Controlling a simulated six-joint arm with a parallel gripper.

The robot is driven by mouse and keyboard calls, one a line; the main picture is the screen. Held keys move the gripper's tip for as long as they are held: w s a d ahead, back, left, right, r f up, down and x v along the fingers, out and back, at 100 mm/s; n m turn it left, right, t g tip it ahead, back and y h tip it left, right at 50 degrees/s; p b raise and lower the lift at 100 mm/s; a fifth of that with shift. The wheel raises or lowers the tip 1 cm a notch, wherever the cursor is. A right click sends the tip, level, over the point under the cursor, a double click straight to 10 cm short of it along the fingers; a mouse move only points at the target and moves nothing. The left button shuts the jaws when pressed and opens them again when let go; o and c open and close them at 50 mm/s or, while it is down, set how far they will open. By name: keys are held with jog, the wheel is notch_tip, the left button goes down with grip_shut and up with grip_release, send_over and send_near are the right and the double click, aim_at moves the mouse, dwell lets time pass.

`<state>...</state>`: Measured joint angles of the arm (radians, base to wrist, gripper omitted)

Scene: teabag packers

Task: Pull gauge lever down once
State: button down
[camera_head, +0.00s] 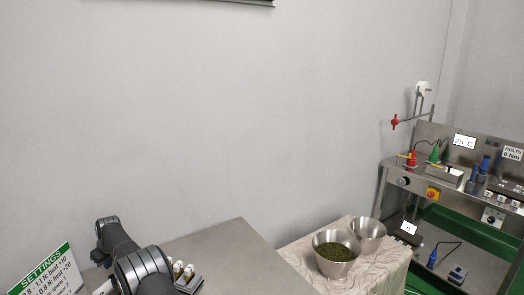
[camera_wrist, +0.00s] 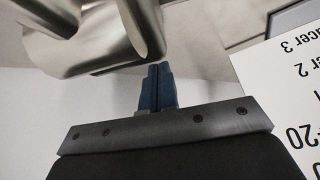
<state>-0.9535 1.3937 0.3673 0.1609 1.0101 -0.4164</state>
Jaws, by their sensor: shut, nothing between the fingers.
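My gripper (camera_wrist: 157,85) shows in the wrist view with its two blue fingers shut together and nothing between them. A smooth, curved metal part (camera_wrist: 100,45) is close beyond the fingertips, at the upper left. I cannot tell whether it belongs to the gauge or whether the fingers touch it. No gauge lever can be made out for certain in either view. In the head view my dark arm reaches in at the bottom left, and the gripper is out of that picture.
A settings sign (camera_head: 50,272) stands beside my arm; a printed white panel (camera_wrist: 285,85) is close right of my gripper. Small vials (camera_head: 183,270) sit on the steel table (camera_head: 225,245). Right are a bowl of green leaves (camera_head: 336,268), another bowl (camera_head: 368,247) and a steel bench (camera_head: 412,182).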

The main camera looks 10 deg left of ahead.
jog(key=shift+f, duration=0.2)
dwell(0.5)
jog(key=w+d+r+m+t+y, duration=0.3)
jog(key=w+d+r+t, duration=0.4)
jog(key=w+d+r, duration=0.65)
jog(key=s+d+r+n+g+y, duration=0.2)
jog(key=s+d, duration=0.4)
jog(key=s, duration=0.5)
jog(key=s+d+r+n+g+y, duration=0.2)
jog(key=s+d, duration=0.5)
jog(key=s, duration=0.4)
jog(key=shift+d+r+n+g+y, duration=0.3)
jog(key=shift+r+n+y, duration=0.15)
jog(key=shift+y, duration=0.25)
